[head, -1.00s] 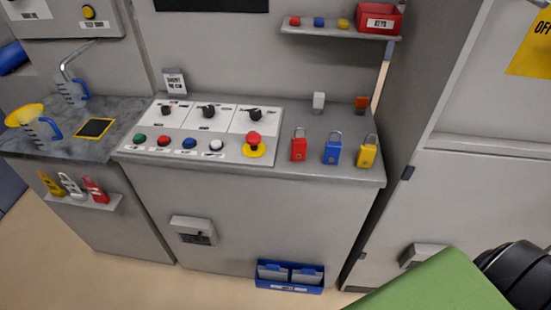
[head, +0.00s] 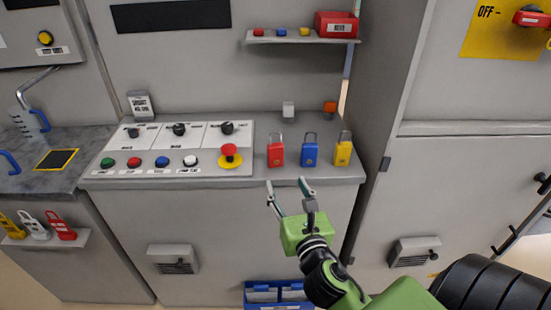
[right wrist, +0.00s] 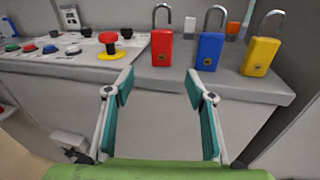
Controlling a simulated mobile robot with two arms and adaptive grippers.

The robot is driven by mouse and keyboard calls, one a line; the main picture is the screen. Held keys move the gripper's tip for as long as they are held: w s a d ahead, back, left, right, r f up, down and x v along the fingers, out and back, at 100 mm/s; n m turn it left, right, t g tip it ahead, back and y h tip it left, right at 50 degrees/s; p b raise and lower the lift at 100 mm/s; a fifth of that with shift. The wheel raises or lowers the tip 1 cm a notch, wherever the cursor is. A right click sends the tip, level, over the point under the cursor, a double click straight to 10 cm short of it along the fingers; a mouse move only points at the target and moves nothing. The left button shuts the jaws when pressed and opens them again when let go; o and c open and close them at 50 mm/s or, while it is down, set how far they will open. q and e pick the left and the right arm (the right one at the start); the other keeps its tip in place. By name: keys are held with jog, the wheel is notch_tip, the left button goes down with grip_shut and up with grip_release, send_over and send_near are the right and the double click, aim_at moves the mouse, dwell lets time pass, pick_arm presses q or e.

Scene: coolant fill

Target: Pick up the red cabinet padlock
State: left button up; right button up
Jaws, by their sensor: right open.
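The red padlock (head: 276,153) stands upright on the grey cabinet top (head: 215,181), with its shackle up. It is the leftmost of three padlocks and also shows in the right wrist view (right wrist: 162,48). The blue padlock (head: 310,153) and the yellow padlock (head: 343,152) stand to its right. My right gripper (head: 288,184) is open and empty, in front of the cabinet's front edge. In the right wrist view its fingers (right wrist: 158,88) are apart, with the red padlock beyond the gap between them. My left gripper is not in view.
A red emergency button (head: 230,154) on a yellow base stands left of the red padlock. A white block (head: 288,110) and an orange block (head: 329,108) sit behind the padlocks. A shelf (head: 290,38) with a red box (head: 337,24) is above. A tall cabinet stands at right.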

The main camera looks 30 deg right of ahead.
aim_at(277, 148)
jog(key=shift+n+t, duration=0.3)
jog(key=shift+n, duration=0.1)
jog(key=w+d+r, duration=0.1)
jog(key=w, duration=0.1)
jog(key=w+d+r+p, duration=0.1)
jog(key=w, duration=0.1)
jog(key=w+d, duration=0.1)
jog(key=w, duration=0.1)
jog(key=shift+w+r, duration=0.35)
jog(key=shift+r, duration=0.05)
jog(key=shift+w+d, duration=0.1)
jog(key=shift+w, duration=0.35)
jog(key=x, duration=0.2)
jog(key=p+x, duration=0.1)
jog(key=x, duration=0.1)
jog(key=shift+r, duration=0.4)
jog(key=shift+w+d+f, duration=0.1)
jog(key=shift+w+d, duration=0.05)
jog(key=shift+w, duration=0.45)
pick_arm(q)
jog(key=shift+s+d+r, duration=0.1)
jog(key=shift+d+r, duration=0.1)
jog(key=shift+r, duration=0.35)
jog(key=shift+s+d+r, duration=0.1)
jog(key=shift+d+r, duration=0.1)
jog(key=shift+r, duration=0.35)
pick_arm(e)
jog(key=c, duration=1.3)
